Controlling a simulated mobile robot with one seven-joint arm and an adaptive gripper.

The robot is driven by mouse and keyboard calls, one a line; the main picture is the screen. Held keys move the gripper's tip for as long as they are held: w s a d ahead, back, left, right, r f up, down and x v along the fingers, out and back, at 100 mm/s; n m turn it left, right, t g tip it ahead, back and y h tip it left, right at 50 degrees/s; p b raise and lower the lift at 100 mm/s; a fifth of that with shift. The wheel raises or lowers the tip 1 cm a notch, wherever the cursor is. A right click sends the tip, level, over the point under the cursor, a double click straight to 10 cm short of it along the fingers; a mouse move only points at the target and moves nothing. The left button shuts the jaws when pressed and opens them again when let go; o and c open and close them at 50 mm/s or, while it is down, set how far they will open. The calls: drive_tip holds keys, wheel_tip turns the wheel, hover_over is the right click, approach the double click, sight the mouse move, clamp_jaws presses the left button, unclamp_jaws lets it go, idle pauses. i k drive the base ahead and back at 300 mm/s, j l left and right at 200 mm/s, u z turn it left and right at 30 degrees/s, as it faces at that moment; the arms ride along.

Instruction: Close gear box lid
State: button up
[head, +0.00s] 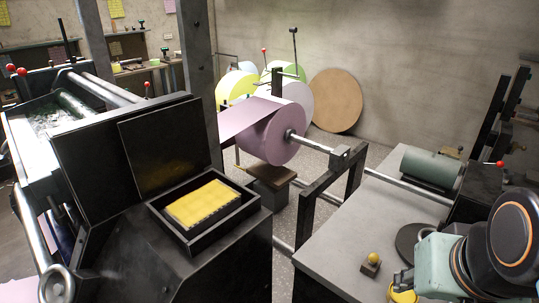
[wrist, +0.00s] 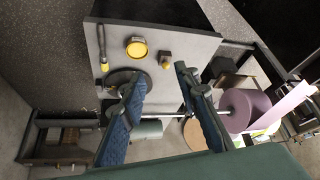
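The gear box (head: 258,203) is a black open-topped box on a dark machine at the left of the head view, with a yellow block (head: 203,204) inside. Its dark flat lid (head: 165,143) stands raised behind the opening. My gripper (wrist: 160,74) shows in the wrist view with two blue-padded fingers spread wide and nothing between them. In the head view my arm is at the lower right, over the grey table and far to the right of the gear box. The gear box and lid cannot be made out in the wrist view.
A grey table (head: 345,220) holds a small yellow-knobbed block (head: 371,264) and a yellow round piece (wrist: 137,48). A pink roll (head: 272,135) on a metal shaft and a black frame (head: 322,192) stand between the table and the gear box. A concrete pillar (head: 197,80) rises behind the lid.

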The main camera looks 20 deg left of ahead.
sight(165, 147)
drive_tip(key=u, duration=1.3)
drive_tip(key=i+u, duration=0.2)
drive_tip(key=u, duration=0.25)
drive_tip(key=i+l+u, duration=0.1)
drive_tip(key=u, duration=0.35)
drive_tip(key=i+l+u, duration=0.2)
drive_tip(key=u, duration=0.25)
drive_tip(key=k+j+u, duration=0.2)
drive_tip(key=k+j, duration=0.2)
drive_tip(key=i+l+z, duration=0.2)
drive_tip(key=i+l, duration=0.15)
drive_tip(key=i, duration=0.15)
